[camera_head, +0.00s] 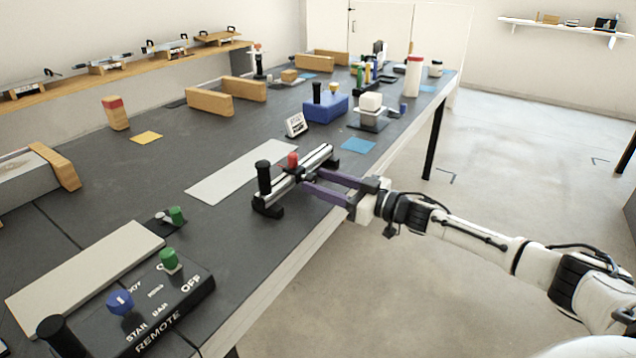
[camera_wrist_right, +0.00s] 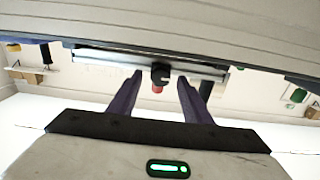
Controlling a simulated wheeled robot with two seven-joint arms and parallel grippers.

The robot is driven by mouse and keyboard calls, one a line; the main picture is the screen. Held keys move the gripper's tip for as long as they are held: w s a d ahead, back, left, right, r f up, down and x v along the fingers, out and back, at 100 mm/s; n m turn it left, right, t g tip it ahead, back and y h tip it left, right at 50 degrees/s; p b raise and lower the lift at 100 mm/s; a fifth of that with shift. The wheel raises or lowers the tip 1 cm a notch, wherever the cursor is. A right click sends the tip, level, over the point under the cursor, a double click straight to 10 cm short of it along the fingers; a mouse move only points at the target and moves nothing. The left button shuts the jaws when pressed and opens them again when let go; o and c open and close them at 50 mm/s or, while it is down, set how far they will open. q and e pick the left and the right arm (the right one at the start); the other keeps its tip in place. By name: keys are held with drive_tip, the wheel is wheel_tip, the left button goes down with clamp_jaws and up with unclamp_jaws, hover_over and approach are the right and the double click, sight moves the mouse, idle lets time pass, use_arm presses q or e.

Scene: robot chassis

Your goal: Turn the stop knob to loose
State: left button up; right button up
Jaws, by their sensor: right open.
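A silver rail device (camera_head: 306,172) with black end pieces lies on the dark table. A red knob (camera_head: 293,160), which seems to be the stop knob, stands on it, and a black upright handle (camera_head: 264,177) is at its near end. My right gripper (camera_head: 305,178) reaches in from the right with its two purple fingers apart. Its fingertips are at the rail, close to the red knob. In the right wrist view the red knob (camera_wrist_right: 157,89) and its black mount show between the open fingers (camera_wrist_right: 158,85). I cannot tell whether they touch. My left gripper is not in view.
A light grey plate (camera_head: 225,178) lies left of the rail. A black remote box (camera_head: 180,300) with blue and green knobs is at the front. A blue box (camera_head: 325,107) and a white card stand (camera_head: 295,125) are behind. The floor to the right is clear.

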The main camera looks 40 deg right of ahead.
drive_tip(key=shift+w+a, duration=0.25)
drive_tip(key=shift+w, duration=0.35)
drive_tip(key=shift+c, duration=0.6)
drive_tip(key=c, duration=1)
drive_tip(key=shift+o, duration=0.2)
